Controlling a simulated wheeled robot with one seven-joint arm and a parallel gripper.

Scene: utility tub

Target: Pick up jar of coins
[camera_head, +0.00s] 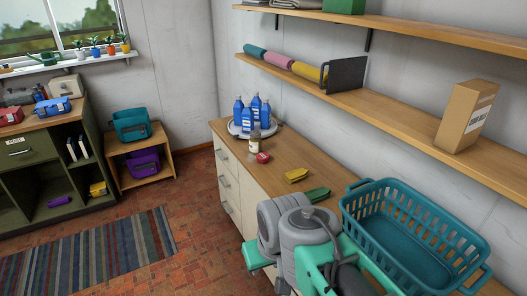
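A small jar (255,143) with a pale lid and brownish contents stands upright on the wooden counter top, in front of a round tray of blue bottles. It looks like the jar of coins, but it is too small to make out coins. A small round red object (263,157) sits right beside it, nearer to me. My grey and teal arm is folded at the bottom centre, over the near part of the counter, well apart from the jar. I cannot make out my gripper's fingers.
Blue bottles (247,113) stand on the round tray behind the jar. A yellow item (296,175) and a green item (317,195) lie between the jar and my arm. A teal basket (415,232) is at right. Shelves (385,98) overhang the counter. The floor left of the cabinet is open.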

